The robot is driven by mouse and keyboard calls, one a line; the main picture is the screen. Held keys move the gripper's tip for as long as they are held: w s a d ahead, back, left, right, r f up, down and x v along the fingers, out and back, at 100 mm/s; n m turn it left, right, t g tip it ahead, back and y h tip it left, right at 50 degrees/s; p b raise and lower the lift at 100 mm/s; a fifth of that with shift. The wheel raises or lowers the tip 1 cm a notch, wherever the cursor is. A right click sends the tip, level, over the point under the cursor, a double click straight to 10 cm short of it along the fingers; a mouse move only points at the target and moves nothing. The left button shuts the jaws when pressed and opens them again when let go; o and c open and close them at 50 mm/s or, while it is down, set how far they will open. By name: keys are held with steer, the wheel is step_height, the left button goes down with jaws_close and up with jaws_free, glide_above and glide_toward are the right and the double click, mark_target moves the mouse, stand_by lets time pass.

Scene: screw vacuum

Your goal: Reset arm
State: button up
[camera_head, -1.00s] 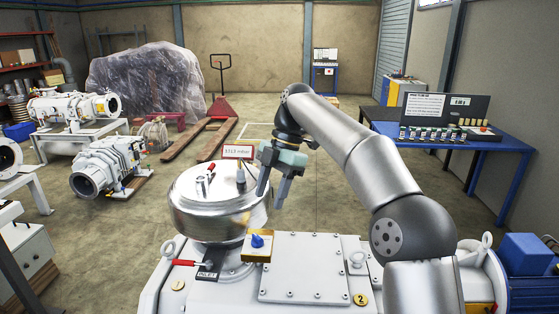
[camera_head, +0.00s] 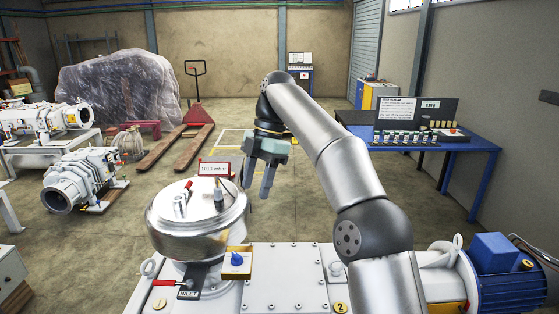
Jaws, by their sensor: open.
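My gripper (camera_head: 258,192) hangs from the end of my arm, right of the round steel vessel (camera_head: 198,222), fingers pointing down. Its two fingers are apart and nothing shows between them. My arm is bent, coming up from the lower right, over the white pump housing (camera_head: 290,262). The vessel stands on the inlet of the pump, with a red-handled valve and fittings on its lid. A small display (camera_head: 214,169) behind the lid reads about 1012 mbar.
A blue knob (camera_head: 237,259) on a yellow-edged box and a red lever (camera_head: 166,283) by the inlet label sit below the vessel. A blue table (camera_head: 470,146) with a panel stands at right. A red pallet jack (camera_head: 195,115) stands behind. Floor between is free.

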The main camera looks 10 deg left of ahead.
steer(key=s+d+f+m+t+h+b, duration=0.1)
steer(key=s+d+f+m+t, duration=0.1)
steer(key=s+d+f+m, duration=0.9)
steer(key=s+d+f+m+t+h+b, duration=0.1)
steer(key=s+d+f+m+t, duration=0.1)
steer(key=s+d+f+m, duration=0.9)
steer(key=s+d+m, duration=0.4)
steer(key=s+m, duration=0.1)
steer(key=s, duration=0.2)
steer(key=shift+s+d+f, duration=0.15)
steer(key=shift+s, duration=0.15)
